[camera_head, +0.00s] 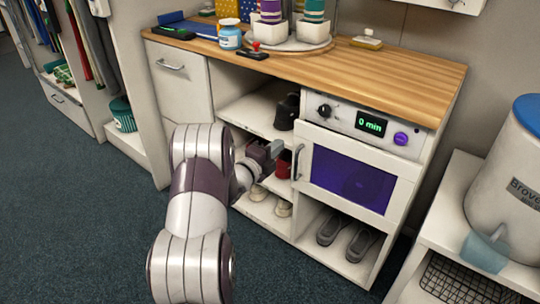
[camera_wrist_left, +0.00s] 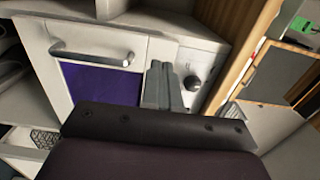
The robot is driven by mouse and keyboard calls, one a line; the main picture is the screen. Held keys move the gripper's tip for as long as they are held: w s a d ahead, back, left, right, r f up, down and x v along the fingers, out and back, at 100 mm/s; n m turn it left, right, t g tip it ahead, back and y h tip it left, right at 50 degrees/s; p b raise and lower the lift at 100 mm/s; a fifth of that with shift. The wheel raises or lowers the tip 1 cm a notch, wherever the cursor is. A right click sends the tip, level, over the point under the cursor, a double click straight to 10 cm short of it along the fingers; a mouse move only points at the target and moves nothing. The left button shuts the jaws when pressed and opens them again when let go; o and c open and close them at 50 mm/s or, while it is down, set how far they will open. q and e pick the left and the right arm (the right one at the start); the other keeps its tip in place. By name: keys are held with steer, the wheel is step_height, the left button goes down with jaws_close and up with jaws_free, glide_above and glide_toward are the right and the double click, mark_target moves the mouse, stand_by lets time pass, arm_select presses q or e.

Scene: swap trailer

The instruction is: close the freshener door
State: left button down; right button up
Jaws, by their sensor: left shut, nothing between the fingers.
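The freshener (camera_head: 335,111) is a white unit under the wooden worktop, with a dark knob, a display reading "0 min" and a purple button. Its white door (camera_head: 350,172) has a purple window and a handle (camera_head: 298,162) at the left edge. The door lies across the front, flush or nearly so; I cannot tell whether a small gap is left. The door (camera_wrist_left: 98,85) and knob (camera_wrist_left: 192,83) also show in the left wrist view. My left gripper (camera_head: 274,150) is shut and empty, just left of the handle in the head view, its fingers (camera_wrist_left: 163,86) apart from the handle. My right gripper is out of view.
Open shelves left of the freshener hold dark boots (camera_head: 287,112), a red cup (camera_head: 283,164) and light shoes. Grey shoes (camera_head: 350,240) stand below it. A white drum (camera_head: 510,175) stands on a low shelf at right. The carpet (camera_head: 80,215) is clear at left.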

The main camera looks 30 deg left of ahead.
mark_target(296, 130)
arm_select(q)
steer(key=w+b, duration=0.2)
steer(key=w, duration=0.5)
steer(key=shift+w+d, duration=0.15)
steer(key=shift+w, duration=0.15)
